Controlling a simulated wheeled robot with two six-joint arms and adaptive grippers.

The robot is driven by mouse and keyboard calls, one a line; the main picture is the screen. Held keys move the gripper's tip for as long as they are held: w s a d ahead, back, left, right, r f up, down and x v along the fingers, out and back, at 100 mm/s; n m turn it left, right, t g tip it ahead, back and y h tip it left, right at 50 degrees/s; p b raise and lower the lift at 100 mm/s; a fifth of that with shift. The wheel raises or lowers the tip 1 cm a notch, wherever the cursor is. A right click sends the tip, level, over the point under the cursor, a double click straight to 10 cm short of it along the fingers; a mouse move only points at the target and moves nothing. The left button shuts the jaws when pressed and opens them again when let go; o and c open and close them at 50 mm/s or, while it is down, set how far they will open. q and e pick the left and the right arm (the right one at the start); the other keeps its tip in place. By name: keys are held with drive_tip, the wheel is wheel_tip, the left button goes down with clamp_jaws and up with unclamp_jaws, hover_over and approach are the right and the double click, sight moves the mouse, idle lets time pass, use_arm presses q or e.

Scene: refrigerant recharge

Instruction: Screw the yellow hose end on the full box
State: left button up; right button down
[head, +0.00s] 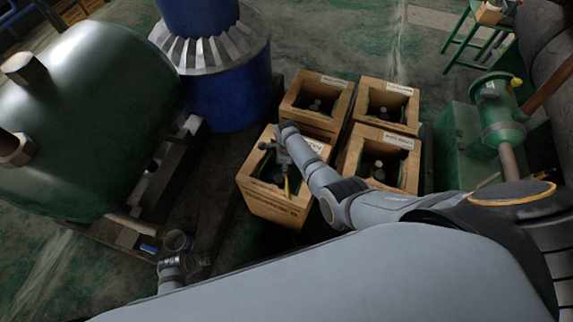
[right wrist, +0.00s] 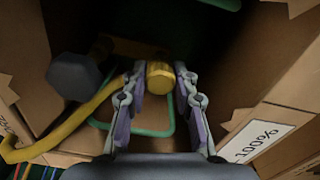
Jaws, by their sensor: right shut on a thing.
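The full box (head: 270,205) is an open cardboard box at the front left of a group. The right wrist view shows its wall with an upside-down 100% label (right wrist: 256,143). My right gripper (head: 278,160) is inside the opening. Its fingers (right wrist: 160,88) are shut on the yellow hose end (right wrist: 160,76), a short brass-yellow cylinder. A yellow hose (right wrist: 62,128) runs along the left of the wrist view, beside a dark knob (right wrist: 74,76). Whether the hose end touches a fitting is hidden. My left gripper (head: 200,264) is low at the left, its fingers too small to read.
Three more open cardboard boxes with dark cylinders inside stand close by, one of them at the back right (head: 408,124). A large green tank (head: 95,120) and a blue column (head: 228,95) stand to the left and behind. Green machinery (head: 462,140) is at the right.

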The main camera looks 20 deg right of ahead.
drive_tip(key=m, duration=0.3)
drive_tip(key=shift+m, duration=1.2)
drive_tip(key=c, duration=1)
unclamp_jaws()
drive_tip(key=shift+r, duration=0.1)
wheel_tip(320, 180, up, 12)
drive_tip(key=shift+f, duration=0.1)
